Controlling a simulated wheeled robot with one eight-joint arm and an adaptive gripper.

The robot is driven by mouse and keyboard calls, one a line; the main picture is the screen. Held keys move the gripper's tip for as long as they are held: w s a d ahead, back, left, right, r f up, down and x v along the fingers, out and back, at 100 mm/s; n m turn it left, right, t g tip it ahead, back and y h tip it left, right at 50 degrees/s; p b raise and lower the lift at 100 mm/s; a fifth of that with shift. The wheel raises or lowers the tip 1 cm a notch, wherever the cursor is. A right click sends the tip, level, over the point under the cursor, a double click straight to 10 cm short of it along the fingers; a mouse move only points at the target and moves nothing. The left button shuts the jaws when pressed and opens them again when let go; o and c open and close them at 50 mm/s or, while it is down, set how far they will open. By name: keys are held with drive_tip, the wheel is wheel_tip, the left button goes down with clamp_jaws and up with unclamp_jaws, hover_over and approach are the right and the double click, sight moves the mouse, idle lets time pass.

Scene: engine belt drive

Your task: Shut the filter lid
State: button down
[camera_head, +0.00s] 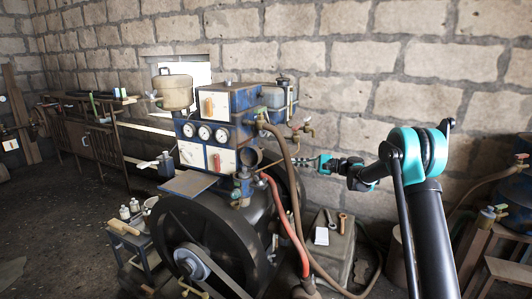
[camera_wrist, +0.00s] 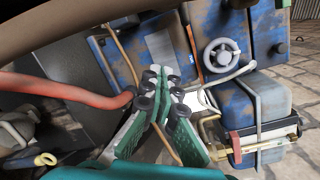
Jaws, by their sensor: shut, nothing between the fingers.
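The blue engine block (camera_head: 226,128) stands in the middle of the head view, and its worn blue side (camera_wrist: 195,25) fills the top of the wrist view. A dark round ring-like part (camera_head: 249,157) sits on its right side; I cannot tell whether it is the filter or its lid. A grey wheel-shaped part (camera_wrist: 222,58) shows on the blue side in the wrist view. My gripper (camera_head: 322,162) is right of the engine, pointing at it. In the wrist view its green fingers (camera_wrist: 166,82) are shut and empty, in front of the engine side. No lid can be identified with certainty.
A red hose (camera_head: 285,215) and a brown hose (camera_head: 290,170) hang between the engine and my arm; the red hose also crosses the wrist view (camera_wrist: 60,88). A large black flywheel (camera_head: 215,240) stands in front.

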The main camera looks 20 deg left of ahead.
sight(254, 155)
drive_tip(key=s+a+r+g+y, duration=0.1)
drive_tip(key=a+r, duration=0.3)
drive_tip(key=a, duration=0.9)
drive_tip(key=shift+s+a+m+y, duration=0.25)
drive_tip(key=shift+s+m+y, duration=0.05)
drive_tip(key=shift+y, duration=0.2)
